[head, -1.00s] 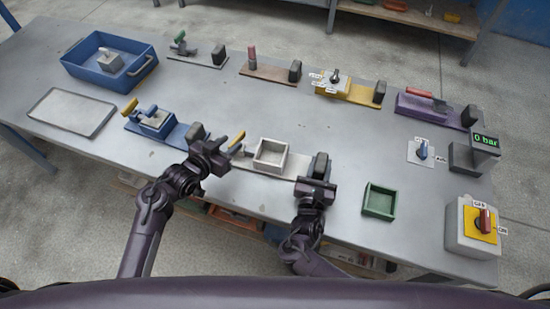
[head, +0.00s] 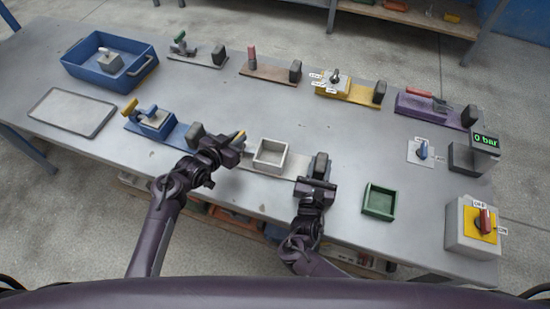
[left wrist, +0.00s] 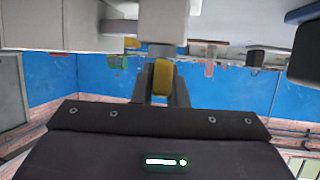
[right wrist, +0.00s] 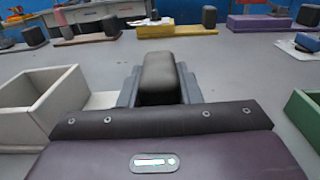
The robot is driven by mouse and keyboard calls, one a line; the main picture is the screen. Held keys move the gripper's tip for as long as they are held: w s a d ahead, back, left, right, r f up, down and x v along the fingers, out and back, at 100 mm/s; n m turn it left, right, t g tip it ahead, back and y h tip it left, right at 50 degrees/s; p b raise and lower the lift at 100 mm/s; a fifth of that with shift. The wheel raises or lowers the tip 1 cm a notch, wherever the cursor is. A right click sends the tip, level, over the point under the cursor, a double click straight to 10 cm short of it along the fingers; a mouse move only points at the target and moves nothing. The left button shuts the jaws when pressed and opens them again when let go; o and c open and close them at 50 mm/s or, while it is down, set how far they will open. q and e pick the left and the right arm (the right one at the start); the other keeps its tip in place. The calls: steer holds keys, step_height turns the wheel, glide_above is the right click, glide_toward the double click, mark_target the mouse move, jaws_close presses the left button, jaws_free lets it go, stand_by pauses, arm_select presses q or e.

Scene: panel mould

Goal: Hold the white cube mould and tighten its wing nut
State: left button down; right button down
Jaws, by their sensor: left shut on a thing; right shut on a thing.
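The white cube mould (head: 268,163) is an open square box on a pale base plate, near the front middle of the table. Its yellow wing nut (head: 241,135) is at the box's left side. My left gripper (head: 237,145) is shut on the wing nut, which also shows between the fingers in the left wrist view (left wrist: 163,76). A dark grey block (head: 321,162) stands at the plate's right end. My right gripper (head: 318,181) is shut on this block, seen between its fingers in the right wrist view (right wrist: 159,77). The fingers partly hide the wing nut.
A green open box (head: 379,202) is right of my right gripper. Other coloured fixtures line the back. The table's middle is clear.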

arm_select(q)
steer(key=shift+m+h, duration=0.3)
steer(key=shift+h, duration=0.1)
steer(key=m+g+h, duration=0.3)
steer(key=m+g, duration=0.1)
steer(key=shift+w+m+h, duration=0.15)
steer(key=shift+m+h, duration=0.15)
steer(key=shift+h, duration=0.1)
steer(key=m+g+h, duration=0.1)
steer(key=m+g, duration=0.1)
steer(key=shift+d+m+g, duration=0.15)
steer(key=shift+m+g, duration=0.15)
steer(key=shift+g, duration=0.1)
steer(key=shift+s+d+f+m+g+h, duration=0.15)
steer(key=shift+s+m+g+h, duration=0.1)
steer(key=shift+m+g+h, duration=0.15)
steer(key=shift+g, duration=0.4)
steer(key=shift+m, duration=0.4)
steer(key=c, duration=1.4)
jaws_free()
steer(key=shift+w+a, duration=0.1)
steer(key=shift+a, duration=0.2)
steer(key=shift+c, duration=0.2)
